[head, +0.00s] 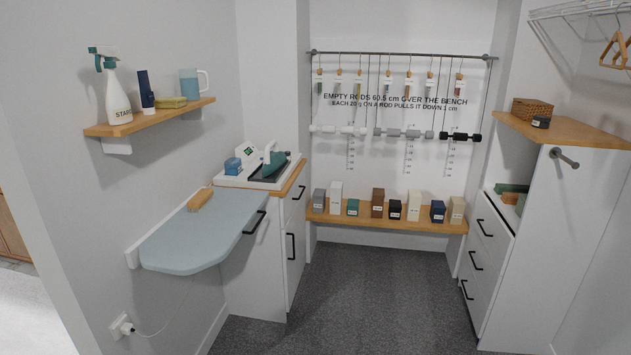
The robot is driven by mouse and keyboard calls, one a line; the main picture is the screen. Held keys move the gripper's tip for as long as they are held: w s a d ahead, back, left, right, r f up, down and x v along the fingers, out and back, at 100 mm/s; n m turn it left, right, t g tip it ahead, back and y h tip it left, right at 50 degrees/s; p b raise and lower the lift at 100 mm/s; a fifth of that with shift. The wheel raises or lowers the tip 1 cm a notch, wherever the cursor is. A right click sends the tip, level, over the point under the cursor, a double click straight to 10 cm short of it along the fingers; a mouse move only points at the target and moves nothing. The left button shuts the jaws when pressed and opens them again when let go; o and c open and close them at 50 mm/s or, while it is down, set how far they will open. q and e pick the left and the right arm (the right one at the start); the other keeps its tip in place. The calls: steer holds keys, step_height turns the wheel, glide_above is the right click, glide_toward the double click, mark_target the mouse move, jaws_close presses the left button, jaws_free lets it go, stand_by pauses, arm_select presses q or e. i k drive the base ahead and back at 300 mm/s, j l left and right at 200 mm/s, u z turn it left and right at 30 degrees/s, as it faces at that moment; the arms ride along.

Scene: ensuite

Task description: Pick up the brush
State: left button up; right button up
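The brush (199,200) has a light wooden back and lies on the far end of the blue-grey ironing board (190,243), close to the left wall. Its bristles, if they face down, cannot be made out. Neither of my grippers shows in the head view.
A white tray (233,183) with an iron stands on the counter behind the board. A shelf (145,122) with a spray bottle (117,92) and mug hangs above. A bench (330,216) with several blocks stands at the back. The carpet (370,295) in the middle is clear.

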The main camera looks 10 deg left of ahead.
mark_target(203, 197)
steer(key=i+l+u, duration=0.1)
steer(key=i, duration=1.55)
